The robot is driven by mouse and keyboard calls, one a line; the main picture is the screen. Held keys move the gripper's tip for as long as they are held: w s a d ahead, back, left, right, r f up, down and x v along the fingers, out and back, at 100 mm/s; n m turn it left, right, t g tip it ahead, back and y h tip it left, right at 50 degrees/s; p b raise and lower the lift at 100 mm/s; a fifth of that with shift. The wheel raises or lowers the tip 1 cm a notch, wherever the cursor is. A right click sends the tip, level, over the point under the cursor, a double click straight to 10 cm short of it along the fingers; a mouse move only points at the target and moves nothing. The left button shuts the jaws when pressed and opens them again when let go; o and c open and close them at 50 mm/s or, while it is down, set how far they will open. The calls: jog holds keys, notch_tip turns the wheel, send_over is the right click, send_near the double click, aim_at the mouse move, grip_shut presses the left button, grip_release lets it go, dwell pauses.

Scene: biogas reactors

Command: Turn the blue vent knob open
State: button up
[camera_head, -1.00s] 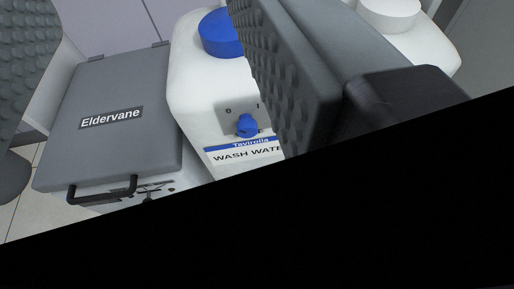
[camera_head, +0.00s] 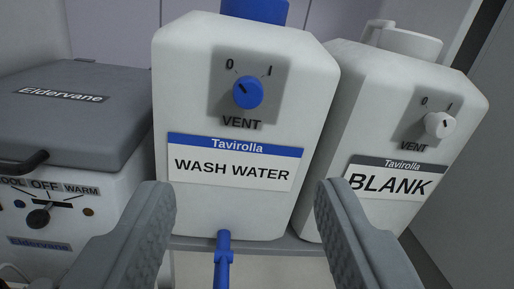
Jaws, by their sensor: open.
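The blue vent knob (camera_head: 248,92) sits on a grey plate (camera_head: 222,85) marked 0 and I, with VENT below it. A dark mark on the knob seems to point to the upper left, toward 0. The plate is on the white WASH WATER canister (camera_head: 185,110), which has a blue cap (camera_head: 255,10) and a blue spout (camera_head: 223,255) low down. My gripper (camera_head: 246,190) is open and empty. Its fingers show on either side of the lower middle, below the knob in the picture and apart from it.
A white BLANK canister (camera_head: 360,100) with a white vent knob (camera_head: 439,124) stands close on the right. At left is a grey-lidded Eldervane box (camera_head: 75,110) with a handle (camera_head: 22,163) and a dark selector knob (camera_head: 39,217). The canisters stand on a grey shelf (camera_head: 290,246).

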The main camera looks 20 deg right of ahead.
aim_at(247, 97)
jog(key=x, duration=1.7)
jog(key=shift+d+f, duration=0.1)
jog(key=shift+f, duration=0.3)
jog(key=shift+s, duration=0.1)
jog(key=c, duration=1)
jog(key=shift+o, duration=0.2)
